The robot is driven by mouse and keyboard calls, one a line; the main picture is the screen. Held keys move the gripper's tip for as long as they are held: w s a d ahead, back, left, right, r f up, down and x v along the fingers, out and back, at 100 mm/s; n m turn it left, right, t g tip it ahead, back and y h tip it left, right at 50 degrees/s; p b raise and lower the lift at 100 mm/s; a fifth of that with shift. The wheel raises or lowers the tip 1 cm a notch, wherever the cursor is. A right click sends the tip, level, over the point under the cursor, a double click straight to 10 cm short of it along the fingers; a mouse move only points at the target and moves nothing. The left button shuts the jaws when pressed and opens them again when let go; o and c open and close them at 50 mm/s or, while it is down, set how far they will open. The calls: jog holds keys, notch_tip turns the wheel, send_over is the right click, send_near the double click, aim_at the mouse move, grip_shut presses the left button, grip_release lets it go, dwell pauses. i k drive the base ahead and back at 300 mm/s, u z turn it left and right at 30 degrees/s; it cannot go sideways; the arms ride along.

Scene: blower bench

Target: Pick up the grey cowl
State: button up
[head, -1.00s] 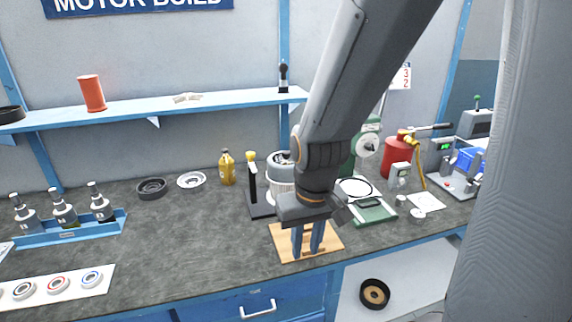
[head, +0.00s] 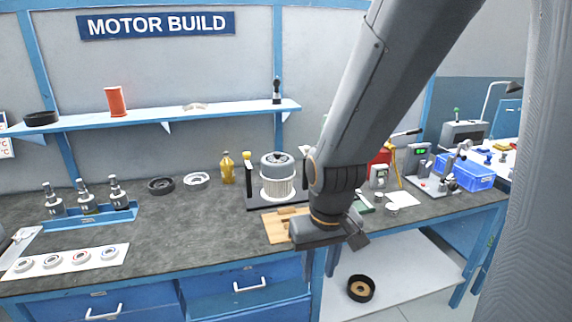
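No part is clearly marked as the grey cowl. A dark grey, round, open part (head: 161,185) lies on the bench at the back left, beside a pale ring-shaped part (head: 196,180). A dark dish (head: 42,118) sits on the wall shelf, and a dark ring-shaped part with a tan centre (head: 360,288) lies on the low shelf below. My gripper (head: 318,258) hangs pointing down at the bench's front edge, by the right end of the wooden board (head: 279,226). It is apart from all these round parts. Its fingers are hard to make out, and I see nothing held.
A motor unit (head: 277,182) with a grey top stands behind the board. A yellow bottle (head: 227,168) is left of it. A blue rack (head: 92,213) and a white strip of rings (head: 68,262) are at left. The bench middle is clear.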

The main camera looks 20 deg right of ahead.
aim_at(272, 170)
jog(key=z, duration=0.35)
jog(key=i, duration=1.1)
jog(key=u, duration=0.35)
